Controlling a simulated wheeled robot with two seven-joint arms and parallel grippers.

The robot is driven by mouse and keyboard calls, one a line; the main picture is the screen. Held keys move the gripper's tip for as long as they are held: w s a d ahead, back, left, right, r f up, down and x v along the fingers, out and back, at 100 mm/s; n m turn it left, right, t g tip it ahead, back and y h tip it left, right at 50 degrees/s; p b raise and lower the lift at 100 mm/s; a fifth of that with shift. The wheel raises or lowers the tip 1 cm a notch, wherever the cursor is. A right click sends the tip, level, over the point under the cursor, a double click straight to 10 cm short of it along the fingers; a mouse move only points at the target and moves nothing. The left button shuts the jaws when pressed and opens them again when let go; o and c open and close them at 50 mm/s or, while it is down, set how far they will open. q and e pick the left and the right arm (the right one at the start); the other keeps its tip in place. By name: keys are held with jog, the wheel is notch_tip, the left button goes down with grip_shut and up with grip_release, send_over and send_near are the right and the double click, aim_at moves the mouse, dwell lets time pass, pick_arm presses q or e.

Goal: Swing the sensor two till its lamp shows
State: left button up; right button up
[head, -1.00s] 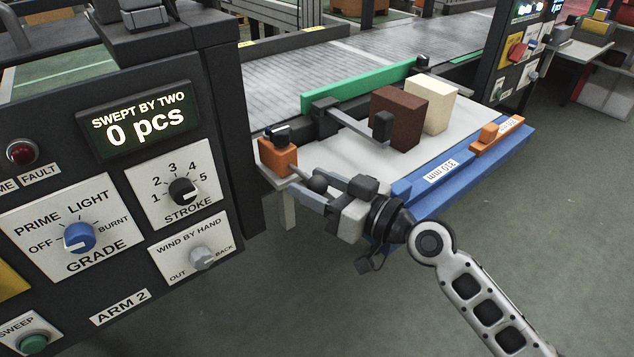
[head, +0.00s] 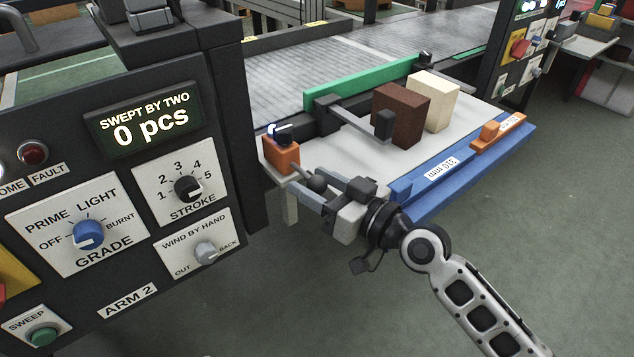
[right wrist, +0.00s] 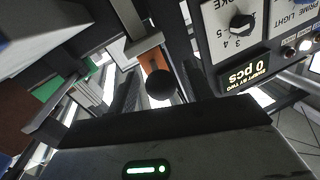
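The sensor, an orange block (head: 281,154) with a dark top, sits at the near left corner of the white table. A small bright bluish-white spot shows on its dark top (head: 275,131). A short rod runs from the block to a black ball knob (head: 317,184), which also shows in the right wrist view (right wrist: 160,84). My right gripper (head: 314,187) has its fingers on either side of the knob, with gaps visible beside it in the right wrist view. My left gripper is not in view.
The control panel (head: 120,215) stands close on the left; its display (head: 143,121) reads "SWEPT BY TWO 0 pcs". Brown (head: 401,115) and cream (head: 434,100) blocks stand on the table beside a dark pusher arm (head: 355,125). A blue edge rail (head: 465,172) runs along the front. Floor is clear at right.

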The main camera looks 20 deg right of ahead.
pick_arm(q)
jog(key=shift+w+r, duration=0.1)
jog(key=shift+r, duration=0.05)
pick_arm(e)
jog(key=shift+s+d+f, duration=0.1)
jog(key=shift+s+d, duration=0.15)
jog(key=shift+s, duration=0.15)
pick_arm(q)
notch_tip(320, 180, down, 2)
jog(key=b, duration=0.6)
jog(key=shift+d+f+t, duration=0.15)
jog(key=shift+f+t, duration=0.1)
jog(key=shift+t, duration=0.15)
pick_arm(e)
jog(key=v, duration=1.5)
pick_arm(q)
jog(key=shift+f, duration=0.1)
